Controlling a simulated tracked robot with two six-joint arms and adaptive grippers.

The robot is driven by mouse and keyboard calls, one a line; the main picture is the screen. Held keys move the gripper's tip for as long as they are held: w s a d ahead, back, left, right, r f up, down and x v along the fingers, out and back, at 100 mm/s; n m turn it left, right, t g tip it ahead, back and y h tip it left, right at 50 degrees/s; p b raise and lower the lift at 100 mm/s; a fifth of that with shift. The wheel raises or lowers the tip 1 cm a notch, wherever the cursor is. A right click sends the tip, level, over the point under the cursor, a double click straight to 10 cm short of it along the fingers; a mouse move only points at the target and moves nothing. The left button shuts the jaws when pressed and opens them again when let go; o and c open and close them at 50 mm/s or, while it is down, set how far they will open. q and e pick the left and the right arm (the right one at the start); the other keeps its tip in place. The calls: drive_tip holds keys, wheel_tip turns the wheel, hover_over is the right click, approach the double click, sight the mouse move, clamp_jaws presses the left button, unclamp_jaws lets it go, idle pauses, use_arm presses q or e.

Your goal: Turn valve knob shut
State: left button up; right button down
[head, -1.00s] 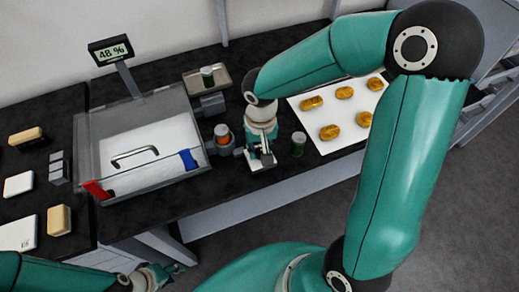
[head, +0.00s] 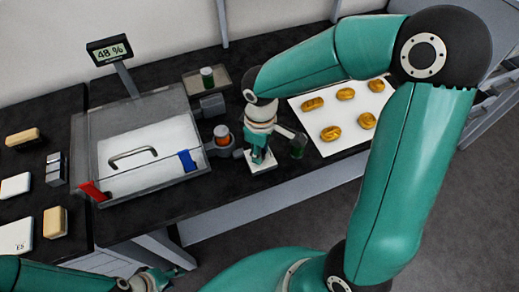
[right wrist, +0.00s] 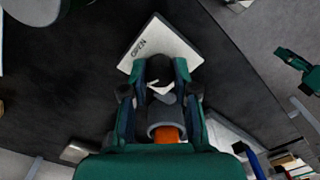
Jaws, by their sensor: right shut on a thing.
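The dark valve knob (right wrist: 160,72) with a white pointer mark sits in front of a pale plate (right wrist: 165,45) lettered OPEN in the right wrist view. My right gripper (right wrist: 160,80) points down over the valve, its two fingers shut on the knob from both sides. In the head view my right gripper (head: 258,154) hides the knob, and only the pale plate (head: 262,167) shows below it. My left gripper (head: 155,281) is at the bottom edge, far from the valve; its jaws are too small to read.
A display (head: 109,50) reads 48 %. A white sheet (head: 345,113) holds several golden pieces.

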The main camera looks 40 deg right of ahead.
drive_tip(key=shift+w+r+n, duration=0.1)
drive_tip(key=shift+w+n, duration=0.05)
drive_tip(key=shift+n, duration=1.85)
drive_tip(key=c, duration=0.9)
unclamp_jaws()
wheel_tip(320, 180, up, 12)
drive_tip(key=shift+f, duration=0.1)
